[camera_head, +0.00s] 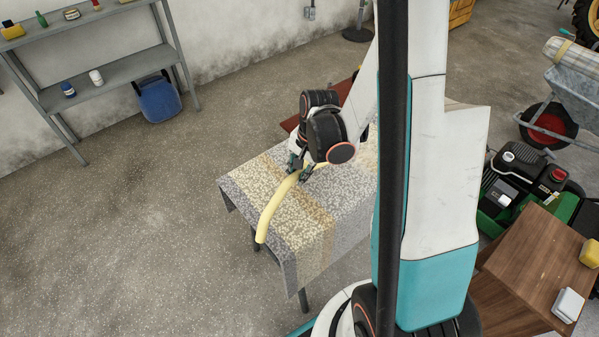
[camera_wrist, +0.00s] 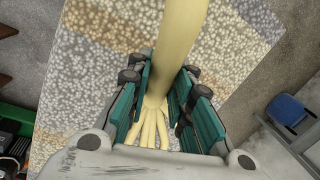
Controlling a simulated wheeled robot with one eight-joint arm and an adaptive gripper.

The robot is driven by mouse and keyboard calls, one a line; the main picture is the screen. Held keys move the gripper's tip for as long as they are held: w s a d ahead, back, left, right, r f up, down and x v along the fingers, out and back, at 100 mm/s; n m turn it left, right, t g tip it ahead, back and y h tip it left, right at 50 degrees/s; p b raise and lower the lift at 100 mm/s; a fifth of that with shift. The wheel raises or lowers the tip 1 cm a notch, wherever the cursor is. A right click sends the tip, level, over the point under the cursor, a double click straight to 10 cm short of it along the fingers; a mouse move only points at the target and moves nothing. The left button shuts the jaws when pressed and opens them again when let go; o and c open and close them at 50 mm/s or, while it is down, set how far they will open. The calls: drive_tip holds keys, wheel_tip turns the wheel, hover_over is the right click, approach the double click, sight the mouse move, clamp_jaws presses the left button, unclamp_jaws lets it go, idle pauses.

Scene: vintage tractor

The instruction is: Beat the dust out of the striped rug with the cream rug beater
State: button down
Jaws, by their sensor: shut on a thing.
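The cream rug beater (camera_head: 268,217) is in my gripper (camera_head: 300,172), above the striped rug. In the wrist view my gripper (camera_wrist: 160,110) is shut on the beater (camera_wrist: 180,55), between its teal-padded fingers. One end of the beater splays into several strands near the palm; the other runs out of the top of the picture. The striped rug (camera_head: 290,215), speckled grey and tan, lies draped over a stand with legs. It fills much of the wrist view (camera_wrist: 80,85). My arm hides part of the rug. I cannot tell whether the beater touches it.
A grey shelf (camera_head: 110,68) with small bottles stands at the upper left, a blue container (camera_head: 158,98) beside it. A wooden cabinet (camera_head: 525,265), a green machine (camera_head: 515,180) and a wheelbarrow (camera_head: 580,95) are at right. The floor left of the rug is clear.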

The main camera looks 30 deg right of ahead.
drive_tip(key=shift+f, duration=0.1)
wheel_tip(320, 180, down, 8)
drive_tip(key=b, duration=0.5)
wheel_tip(320, 180, up, 8)
drive_tip(key=p, duration=0.5)
drive_tip(key=shift+f, duration=0.15)
drive_tip(key=c, duration=2.3)
unclamp_jaws()
clamp_jaws()
